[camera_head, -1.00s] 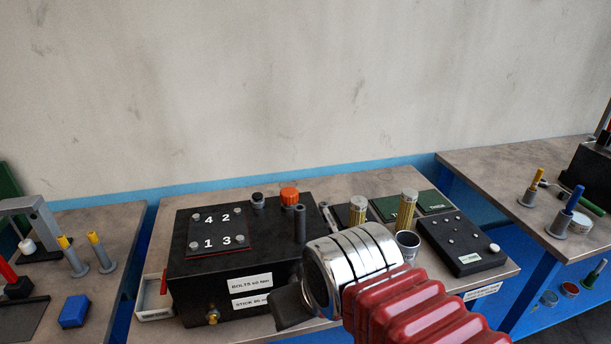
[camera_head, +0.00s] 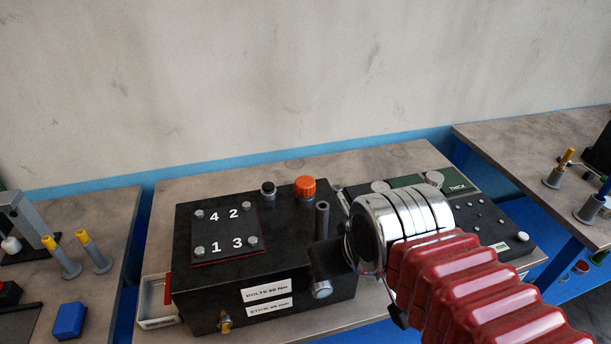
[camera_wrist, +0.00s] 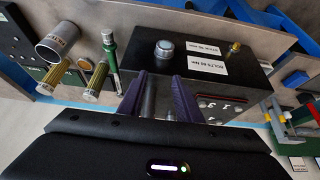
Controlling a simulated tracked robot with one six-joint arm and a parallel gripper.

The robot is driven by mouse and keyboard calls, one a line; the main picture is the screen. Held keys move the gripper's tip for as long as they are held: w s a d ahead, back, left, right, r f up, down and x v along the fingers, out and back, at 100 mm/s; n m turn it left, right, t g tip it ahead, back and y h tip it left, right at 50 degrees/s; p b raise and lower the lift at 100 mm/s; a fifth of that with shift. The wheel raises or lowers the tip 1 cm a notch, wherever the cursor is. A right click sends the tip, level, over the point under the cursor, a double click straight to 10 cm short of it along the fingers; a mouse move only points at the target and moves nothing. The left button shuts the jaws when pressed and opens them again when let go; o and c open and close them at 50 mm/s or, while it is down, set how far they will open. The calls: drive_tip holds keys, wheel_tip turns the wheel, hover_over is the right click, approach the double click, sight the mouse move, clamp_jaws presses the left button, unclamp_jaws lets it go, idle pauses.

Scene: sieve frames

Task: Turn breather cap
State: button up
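A black gearbox-like box (camera_head: 200,290) sits on the bench in the head view. On its top are an orange ribbed cap (camera_head: 305,187) and a smaller black cap (camera_head: 268,189) with a grey collar. I cannot tell for certain which is the breather cap. My gripper (camera_wrist: 159,74) shows two purple fingers, apart, pointing at the box in the wrist view. Grey upright parts show between the fingers, but I cannot tell whether they touch. In the head view the gripper is partly hidden by my wrist, in front of the box's right end. Neither cap is clearly visible in the wrist view.
A dark grey post (camera_head: 322,220) stands on the box's right end. A plate with numbered bolts (camera_head: 226,231) covers its left top. Gold filters (camera_wrist: 96,82) and a metal cup (camera_wrist: 60,42) stand beside the box. A white tray (camera_head: 158,318) lies at its left.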

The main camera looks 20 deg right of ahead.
drive_tip(key=shift+o, duration=0.2)
drive_tip(key=o, duration=0.3)
drive_tip(key=shift+w+r, duration=0.25)
drive_tip(key=shift+r, duration=0.05)
drive_tip(key=o, duration=0.3)
drive_tip(key=w+r+n+g, duration=0.1)
drive_tip(key=w+r+n, duration=0.1)
drive_tip(key=w+r, duration=0.1)
drive_tip(key=w+r+n, duration=0.2)
drive_tip(key=w+r, duration=0.1)
drive_tip(key=w, duration=0.2)
drive_tip(key=w+r+n+g, duration=0.1)
drive_tip(key=w+r+n, duration=0.1)
drive_tip(key=w+r, duration=0.1)
drive_tip(key=shift+w+d+r+g, duration=0.15)
drive_tip(key=shift+w+d+g, duration=0.2)
drive_tip(key=shift+w, duration=0.1)
drive_tip(key=shift+o, duration=0.2)
wheel_tip(320, 180, up, 2)
drive_tip(key=n+g, duration=0.3)
drive_tip(key=n, duration=0.4)
hover_over(305, 181)
drive_tip(key=shift+r, duration=0.15)
wheel_tip(305, 181, down, 14)
drive_tip(key=shift+r, duration=0.1)
drive_tip(key=c, duration=1)
